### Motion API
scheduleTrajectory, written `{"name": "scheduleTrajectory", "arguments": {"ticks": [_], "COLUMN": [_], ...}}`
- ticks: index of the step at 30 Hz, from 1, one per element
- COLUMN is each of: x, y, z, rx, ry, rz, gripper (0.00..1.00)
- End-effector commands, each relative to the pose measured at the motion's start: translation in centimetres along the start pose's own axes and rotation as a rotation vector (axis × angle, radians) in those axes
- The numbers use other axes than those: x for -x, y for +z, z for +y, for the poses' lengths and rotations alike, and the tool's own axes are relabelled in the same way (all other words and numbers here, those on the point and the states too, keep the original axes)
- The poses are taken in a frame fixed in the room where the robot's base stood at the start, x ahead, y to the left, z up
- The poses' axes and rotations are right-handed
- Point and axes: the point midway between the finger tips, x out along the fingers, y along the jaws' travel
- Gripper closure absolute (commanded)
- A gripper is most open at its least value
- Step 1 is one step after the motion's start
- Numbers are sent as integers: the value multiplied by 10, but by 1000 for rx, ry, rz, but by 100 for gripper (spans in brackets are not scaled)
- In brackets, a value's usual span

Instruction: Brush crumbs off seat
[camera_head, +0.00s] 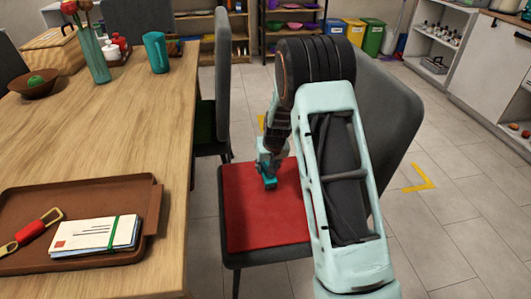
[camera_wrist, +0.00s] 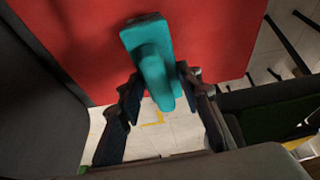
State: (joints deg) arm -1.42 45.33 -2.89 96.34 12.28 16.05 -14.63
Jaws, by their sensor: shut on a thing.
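The seat is a red pad (camera_head: 250,205) on a dark grey chair (camera_head: 385,105) beside the table. The red pad (camera_wrist: 205,45) also fills the upper part of the wrist view. My gripper (camera_head: 266,163) is over the far part of the seat. In the wrist view my gripper (camera_wrist: 160,85) is shut on a teal brush (camera_wrist: 150,50), with a finger on each side of its handle. The brush (camera_head: 269,182) is at the red pad in the head view; I cannot tell whether it touches. I cannot make out any crumbs. My arm hides the right part of the seat.
A wooden table (camera_head: 110,140) stands close on the left, with a brown tray (camera_head: 85,265), a teal cup (camera_head: 156,52) and a vase (camera_head: 93,55). Another grey chair (camera_head: 222,80) stands just beyond the seat. Tiled floor (camera_head: 440,220) is open on the right.

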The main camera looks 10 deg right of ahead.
Motion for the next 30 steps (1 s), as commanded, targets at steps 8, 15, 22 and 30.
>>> {"name": "scheduleTrajectory", "arguments": {"ticks": [8,15,22,30], "x": [25,44,48,48], "y": [-11,-20,-22,-22], "z": [1,2,2,2], "rx": [-1,0,0,0], "ry": [0,0,0,0], "rz": [-2,-2,-3,-3], "gripper": [87,87,87,87]}}
